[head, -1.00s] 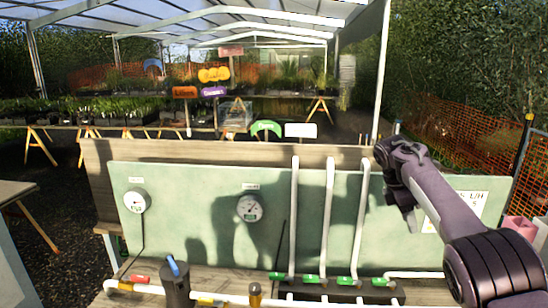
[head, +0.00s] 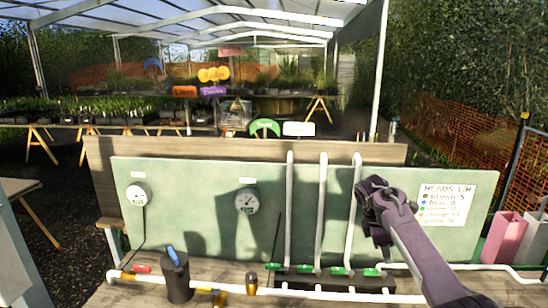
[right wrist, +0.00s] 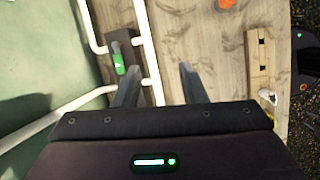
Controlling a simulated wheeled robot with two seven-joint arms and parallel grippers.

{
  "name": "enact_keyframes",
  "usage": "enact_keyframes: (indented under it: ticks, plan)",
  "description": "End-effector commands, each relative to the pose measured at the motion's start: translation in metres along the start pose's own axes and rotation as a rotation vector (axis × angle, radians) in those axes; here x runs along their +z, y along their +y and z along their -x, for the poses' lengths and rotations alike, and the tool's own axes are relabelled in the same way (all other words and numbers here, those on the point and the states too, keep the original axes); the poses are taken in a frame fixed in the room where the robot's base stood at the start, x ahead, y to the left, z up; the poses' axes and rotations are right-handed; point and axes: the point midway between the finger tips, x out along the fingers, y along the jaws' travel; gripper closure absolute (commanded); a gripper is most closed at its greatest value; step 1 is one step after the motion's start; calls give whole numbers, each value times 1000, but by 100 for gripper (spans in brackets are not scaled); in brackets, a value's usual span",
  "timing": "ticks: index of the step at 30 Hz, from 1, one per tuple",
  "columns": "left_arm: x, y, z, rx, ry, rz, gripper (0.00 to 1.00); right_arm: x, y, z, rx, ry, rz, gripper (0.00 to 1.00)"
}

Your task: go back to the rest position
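My right gripper (head: 382,245) hangs in front of the right part of the green panel (head: 300,220), pointing down, near the white upright pipes. In the right wrist view its two fingers (right wrist: 157,82) stand apart with nothing between them, above the wooden bench top. A green valve handle (right wrist: 119,64) on a white pipe lies to the left of the fingers. My left gripper is not in view.
The bench (head: 225,285) carries white pipes, green valve handles (head: 340,270) and a dark pot (head: 176,278). Two round gauges (head: 246,201) sit on the panel. A pink container (head: 503,238) stands at the right.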

Motion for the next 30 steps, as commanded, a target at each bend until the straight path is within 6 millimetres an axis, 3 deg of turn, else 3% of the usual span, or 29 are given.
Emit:
enact_keyframes:
  ticks: [5,8,15,20,24,30]
  plan:
    - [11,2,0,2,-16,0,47,-42,-34,-49,27,47,-96,62]
    - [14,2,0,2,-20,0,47,-67,-67,-77,41,92,-181,62]
    - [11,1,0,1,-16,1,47,-101,-167,-122,42,219,-427,62]
    - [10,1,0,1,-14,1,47,-104,-240,-130,18,303,-611,62]
    - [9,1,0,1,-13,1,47,-94,-299,-123,-11,367,-769,62]
    - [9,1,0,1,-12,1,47,-76,-354,-104,-47,424,-939,62]
